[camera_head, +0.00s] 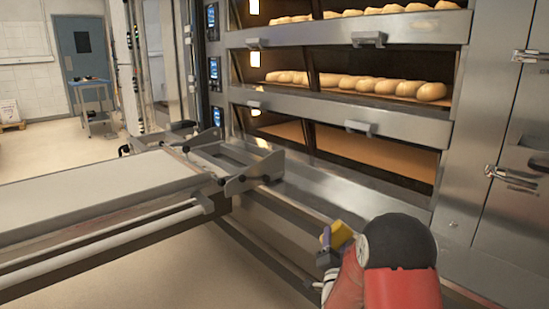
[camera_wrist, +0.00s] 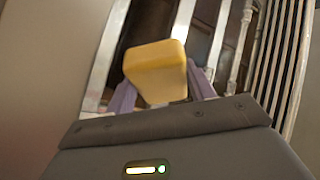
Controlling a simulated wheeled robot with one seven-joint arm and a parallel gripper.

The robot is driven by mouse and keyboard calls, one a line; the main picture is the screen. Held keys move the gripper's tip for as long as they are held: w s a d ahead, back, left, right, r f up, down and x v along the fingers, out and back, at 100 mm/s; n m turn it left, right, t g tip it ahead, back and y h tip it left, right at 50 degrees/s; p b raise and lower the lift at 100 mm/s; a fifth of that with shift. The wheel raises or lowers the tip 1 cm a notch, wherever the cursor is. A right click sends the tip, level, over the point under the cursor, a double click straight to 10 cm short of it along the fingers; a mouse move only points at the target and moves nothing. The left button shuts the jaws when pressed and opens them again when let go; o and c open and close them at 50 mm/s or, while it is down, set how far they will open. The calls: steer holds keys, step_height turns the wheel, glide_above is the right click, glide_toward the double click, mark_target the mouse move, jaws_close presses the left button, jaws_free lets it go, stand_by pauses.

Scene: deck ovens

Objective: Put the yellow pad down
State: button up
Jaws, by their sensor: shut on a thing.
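The yellow pad (camera_wrist: 156,70) is a small block with rounded corners. In the wrist view it sits between the two purple-grey fingers of my gripper (camera_wrist: 160,88), which is shut on it. In the head view the yellow pad (camera_head: 342,235) shows at the tip of my gripper (camera_head: 330,246), partly hidden by the fingers. My gripper holds it in front of the lower part of the deck oven, right of the loader's end. No surface is seen touching the pad.
The deck oven (camera_head: 345,128) has loaves on its upper decks, and its lowest visible deck looks empty. A loader with a long pale belt (camera_head: 95,205) stands at the left. A steel door with latches (camera_head: 515,150) is at the right. A small table (camera_head: 95,105) stands far back left.

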steer(key=f+y, duration=0.1)
steer(key=s+a+f+n+y, duration=0.1)
steer(key=f, duration=0.1)
steer(key=a+f+y, duration=0.1)
steer(key=shift+s+f, duration=0.25)
steer(key=shift+s, duration=0.05)
steer(key=shift+n, duration=0.3)
